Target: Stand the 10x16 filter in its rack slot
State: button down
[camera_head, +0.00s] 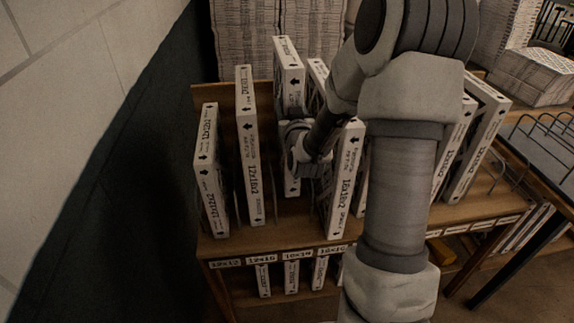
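A white boxed filter (291,77) stands upright over the third slot from the left. Its printed size is too blurred to read, so I cannot confirm that it is the 10x16. Its lower edge sits higher than its neighbours' lower edges, so it looks raised off the shelf. My gripper (292,134) crosses its front face and appears shut on it; the fingertips are mostly hidden. The wooden rack (278,238) has size labels along its front edge. The label (297,255) below this filter is hard to read.
Filters marked 12x12 (209,172) and 12x1-something (249,150) stand to the left. A larger filter (345,180) stands close on the right, with more (476,150) beyond my arm. My arm hides the rack's middle. A dark table (545,145) is at right.

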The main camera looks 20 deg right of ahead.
notch_tip(320, 180, down, 9)
jog(key=shift+r+b, duration=0.2)
jog(key=shift+b, duration=0.2)
jog(key=shift+f, duration=0.15)
jog(key=shift+c, duration=1.1)
grip_release()
jog(key=p+v, duration=0.2)
jog(key=v, duration=0.7)
jog(key=shift+s+r+p, duration=0.3)
jog(key=shift+r+p, duration=0.05)
jog(key=shift+r, duration=0.1)
jog(key=shift+p+v, duration=1.25)
jog(key=shift+p, duration=1.6)
